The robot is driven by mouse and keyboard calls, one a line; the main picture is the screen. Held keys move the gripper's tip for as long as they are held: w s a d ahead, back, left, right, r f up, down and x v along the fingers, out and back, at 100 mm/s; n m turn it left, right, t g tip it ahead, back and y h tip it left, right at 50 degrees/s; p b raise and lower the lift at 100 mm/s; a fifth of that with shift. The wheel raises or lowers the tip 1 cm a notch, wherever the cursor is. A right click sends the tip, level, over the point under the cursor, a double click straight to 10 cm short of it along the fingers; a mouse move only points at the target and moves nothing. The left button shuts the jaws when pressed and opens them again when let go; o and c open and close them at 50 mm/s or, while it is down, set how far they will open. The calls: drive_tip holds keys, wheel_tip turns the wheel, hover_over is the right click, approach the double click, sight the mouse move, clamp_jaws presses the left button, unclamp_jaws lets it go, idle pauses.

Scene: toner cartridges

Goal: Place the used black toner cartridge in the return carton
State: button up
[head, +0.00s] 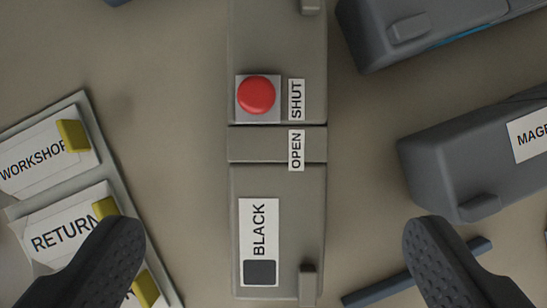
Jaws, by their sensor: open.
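My gripper (275,238) is open, one dark finger at the lower left and one at the lower right, with nothing held between them. Between and below the fingers is a long grey body with a BLACK label (259,228), a dark square and a small tab at its lower end. I cannot tell whether it is the black cartridge or a cover over it. A RETURN label (62,232) lies on a light tray-like panel at the left, partly behind the left finger. No carton shows clearly as such.
A red button (256,95) sits above the BLACK label, beside SHUT and OPEN labels. A WORKSHOP label (40,160) and several yellow tabs are at the left. A dark cartridge marked MAGE (450,160) and another dark one (395,35) are at the right. A dark bar (385,288) lies lower right.

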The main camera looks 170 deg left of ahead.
sight(276, 131)
drive_tip(key=b+x, duration=0.1)
drive_tip(key=x, duration=0.8)
drive_tip(key=shift+s+f, duration=0.1)
drive_tip(key=shift+f, duration=0.1)
drive_tip(key=x, duration=0.1)
drive_tip(key=b+x, duration=0.1)
drive_tip(key=x, duration=0.3)
drive_tip(key=shift+s+d+f, duration=0.1)
drive_tip(key=shift+s+f, duration=0.05)
drive_tip(key=shift+s, duration=0.15)
drive_tip(key=c, duration=1.4)
drive_tip(key=shift+c, duration=0.2)
